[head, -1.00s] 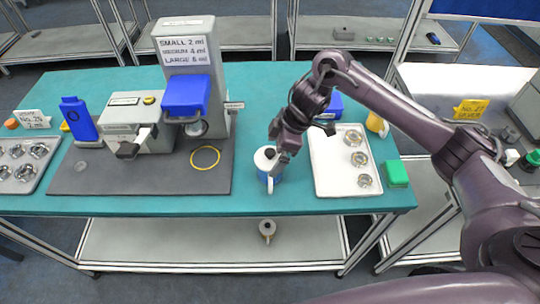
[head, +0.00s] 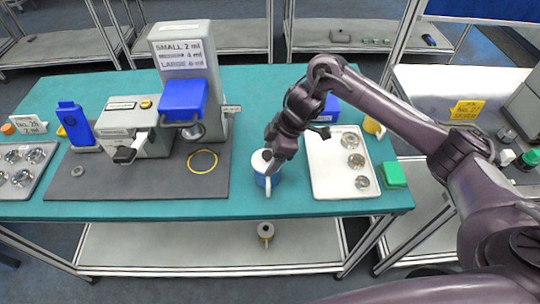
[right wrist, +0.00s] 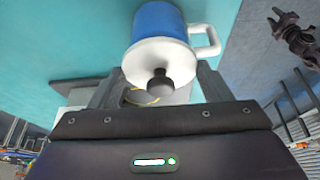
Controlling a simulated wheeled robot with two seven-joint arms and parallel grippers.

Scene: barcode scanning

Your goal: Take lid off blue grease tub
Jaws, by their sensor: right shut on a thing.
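The blue grease tub (head: 261,181) stands on the teal table just right of the dark mat, with a white lid (head: 260,162) on top and a white handle at its side. In the right wrist view the tub (right wrist: 157,20) shows at the top, its white lid (right wrist: 137,60) toward me with a dark knob (right wrist: 158,84) in the middle. My right gripper (head: 273,161) is at the lid. In the right wrist view its fingers (right wrist: 162,70) lie on both sides of the lid, shut on its rim. Whether the lid has lifted cannot be told.
A white tray (head: 326,185) with several metal bearings stands right of the tub, beside a green block (head: 394,175). A yellow ring (head: 203,161) lies on the dark mat (head: 140,184), before a grey machine (head: 183,55).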

